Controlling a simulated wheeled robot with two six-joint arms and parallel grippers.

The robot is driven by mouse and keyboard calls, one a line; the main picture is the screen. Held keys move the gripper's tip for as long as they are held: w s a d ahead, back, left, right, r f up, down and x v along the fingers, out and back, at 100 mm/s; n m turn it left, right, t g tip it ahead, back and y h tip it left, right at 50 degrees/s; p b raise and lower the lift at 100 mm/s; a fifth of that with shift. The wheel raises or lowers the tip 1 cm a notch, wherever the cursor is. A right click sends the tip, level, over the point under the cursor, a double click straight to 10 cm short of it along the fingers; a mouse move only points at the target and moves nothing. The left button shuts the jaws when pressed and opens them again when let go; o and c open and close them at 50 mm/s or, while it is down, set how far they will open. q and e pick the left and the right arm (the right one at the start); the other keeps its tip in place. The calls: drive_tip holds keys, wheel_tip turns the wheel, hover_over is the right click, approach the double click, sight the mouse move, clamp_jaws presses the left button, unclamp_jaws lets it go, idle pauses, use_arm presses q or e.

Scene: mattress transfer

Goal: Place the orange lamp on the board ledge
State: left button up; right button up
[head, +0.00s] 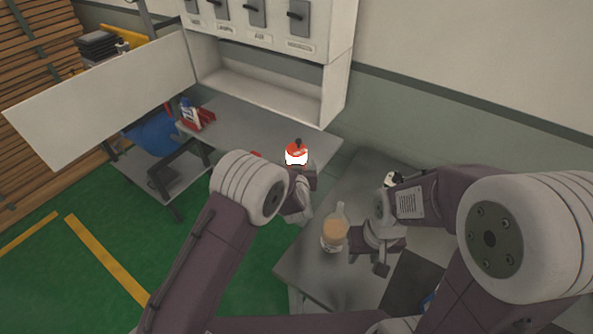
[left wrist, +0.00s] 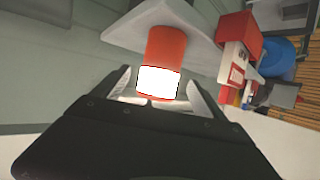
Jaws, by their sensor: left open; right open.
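The orange lamp (head: 297,153), with a bright white band, is near the front right corner of the grey table in the head view. In the left wrist view the lamp (left wrist: 165,50) stands out between my open left fingers (left wrist: 158,92). I cannot tell whether they touch it or whether it rests on the table. My left gripper (head: 302,180) is partly hidden by its arm. The white board (head: 270,28) has an open ledge (head: 262,90) below its switches, with nothing on it. My right gripper (head: 368,262) is open and empty beside a bottle.
The bottle (head: 335,230) with orange contents stands on the near grey table (head: 310,275). A red holder (head: 203,118) with small items sits on the left of the far table (head: 245,133). A white door panel (head: 95,105) sticks out left of the board. Green floor is open at left.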

use_arm(q)
drive_tip(key=v, duration=0.3)
drive_tip(key=shift+s+r, duration=0.1)
drive_tip(key=shift+s, duration=0.05)
drive_tip(key=s+a+g, duration=0.6)
drive_tip(key=s+a, duration=0.4)
drive_tip(key=s, duration=0.4)
drive_tip(key=s+a+f+g, duration=0.1)
drive_tip(key=s+a+g, duration=0.5)
drive_tip(key=s+a, duration=0.4)
drive_tip(key=s, duration=0.4)
drive_tip(key=shift+a+n, duration=0.3)
drive_tip(key=shift+s, duration=0.1)
